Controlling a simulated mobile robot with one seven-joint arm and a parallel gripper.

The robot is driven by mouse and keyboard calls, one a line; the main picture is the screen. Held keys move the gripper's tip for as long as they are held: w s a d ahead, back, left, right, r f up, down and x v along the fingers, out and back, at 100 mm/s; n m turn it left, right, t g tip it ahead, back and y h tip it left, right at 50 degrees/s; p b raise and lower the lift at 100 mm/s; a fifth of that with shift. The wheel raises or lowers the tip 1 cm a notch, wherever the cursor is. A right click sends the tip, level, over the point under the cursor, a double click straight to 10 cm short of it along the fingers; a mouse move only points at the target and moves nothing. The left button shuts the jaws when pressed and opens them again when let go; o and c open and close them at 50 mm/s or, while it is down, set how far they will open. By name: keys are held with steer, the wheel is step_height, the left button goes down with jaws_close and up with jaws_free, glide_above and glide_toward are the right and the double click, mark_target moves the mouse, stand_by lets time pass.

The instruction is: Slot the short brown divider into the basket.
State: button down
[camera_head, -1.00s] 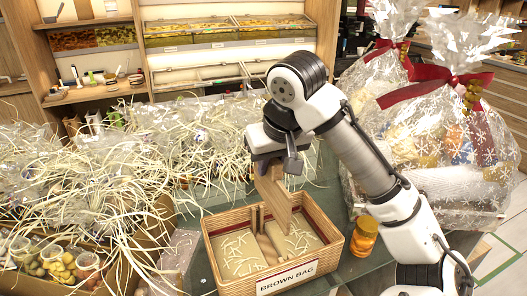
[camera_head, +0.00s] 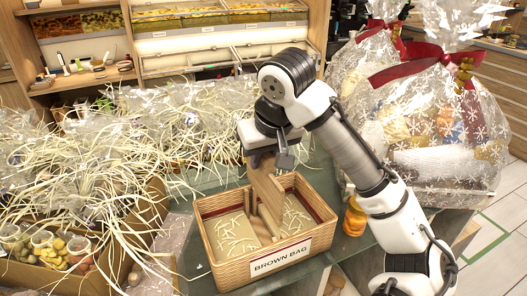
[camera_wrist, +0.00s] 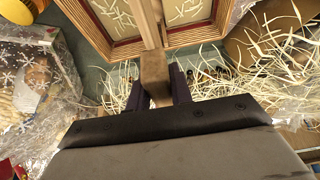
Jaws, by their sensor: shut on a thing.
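The woven basket (camera_head: 206,258), labelled BROWN BAG, stands on the table. A wooden partition piece (camera_head: 268,223) runs across its inside, with pale shredded filler on both sides. My gripper (camera_head: 264,160) is above the basket's back part, pointing down, shut on the upper end of the short brown divider (camera_head: 266,188). The divider hangs upright, its lower end within the basket's outline near the partition. Whether it touches a slot cannot be told. In the wrist view the divider (camera_wrist: 155,75) sits between my dark fingers (camera_wrist: 158,92), and the basket rim (camera_wrist: 90,30) lies beyond.
Wrapped hampers with red ribbons (camera_head: 440,130) stand behind right. Filled bags with straw-like shreds (camera_head: 90,160) crowd the left, beside a box of jars (camera_head: 50,250). Little bare table shows around the basket.

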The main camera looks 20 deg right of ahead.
mark_target(263, 177)
steer(key=shift+f+b, duration=0.5)
steer(key=shift+f, duration=0.7)
steer(key=shift+p, duration=0.9)
stand_by(0.7)
steer(key=shift+f, duration=0.1)
